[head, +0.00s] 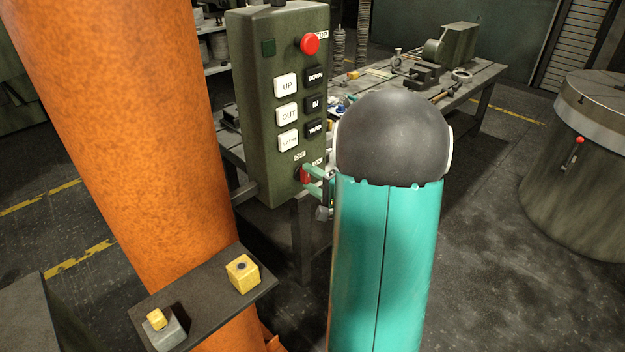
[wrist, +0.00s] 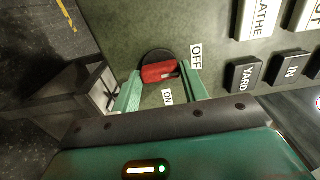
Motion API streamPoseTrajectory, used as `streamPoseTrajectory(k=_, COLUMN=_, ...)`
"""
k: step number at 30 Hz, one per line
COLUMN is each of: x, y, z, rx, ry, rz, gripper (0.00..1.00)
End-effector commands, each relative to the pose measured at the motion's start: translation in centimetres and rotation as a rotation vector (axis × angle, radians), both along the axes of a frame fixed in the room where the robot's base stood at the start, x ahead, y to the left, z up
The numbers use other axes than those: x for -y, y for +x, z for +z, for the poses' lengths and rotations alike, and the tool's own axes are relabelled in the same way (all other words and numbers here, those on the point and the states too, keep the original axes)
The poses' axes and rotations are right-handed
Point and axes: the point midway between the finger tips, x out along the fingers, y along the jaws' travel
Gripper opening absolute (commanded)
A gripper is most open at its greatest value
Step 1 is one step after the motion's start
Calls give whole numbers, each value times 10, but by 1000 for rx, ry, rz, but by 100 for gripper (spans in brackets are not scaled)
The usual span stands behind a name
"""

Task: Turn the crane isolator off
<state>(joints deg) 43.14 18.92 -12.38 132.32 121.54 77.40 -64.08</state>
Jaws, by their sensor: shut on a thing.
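The crane isolator is a red rotary handle (wrist: 158,72) on a dark round plate, low on a green-grey control box (head: 262,110). In the wrist view the handle lies nearly crosswise, its right end towards the OFF label (wrist: 196,56). A small pale mark shows near that end. The ON label (wrist: 167,97) sits below the handle. My gripper (wrist: 160,80) has its green fingers on either side of the handle, shut on it. In the head view my gripper (head: 309,177) reaches the box's lower right corner and partly hides the red handle (head: 302,174).
Above the isolator are white and black push buttons (head: 288,112) and a red stop button (head: 308,43). A thick orange post (head: 140,120) stands left, with a small shelf (head: 205,300) holding yellow blocks. A workbench (head: 480,82) with tools stands behind.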

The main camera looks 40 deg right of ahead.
Motion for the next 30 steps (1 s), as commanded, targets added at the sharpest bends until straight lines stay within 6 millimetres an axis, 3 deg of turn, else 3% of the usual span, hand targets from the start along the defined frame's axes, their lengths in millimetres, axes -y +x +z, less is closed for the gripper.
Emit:
streamPoseTrajectory(k=7, x=1, y=-1, z=0, rx=-2, ry=-1, rz=-2, gripper=21)
streamPoseTrajectory(k=8, x=1, y=-1, z=0, rx=-2, ry=-1, rz=-2, gripper=48)
streamPoseTrajectory(k=11, x=1, y=-1, z=0, rx=-1, ry=-1, rz=-2, gripper=65)
streamPoseTrajectory(k=22, x=1, y=-5, z=0, rx=-1, ry=0, rz=-1, gripper=65)
streamPoseTrajectory(k=26, x=2, y=-22, z=0, rx=-2, ry=0, rz=-4, gripper=65)
streamPoseTrajectory(k=30, x=3, y=-51, z=0, rx=-1, ry=0, rz=-5, gripper=65)
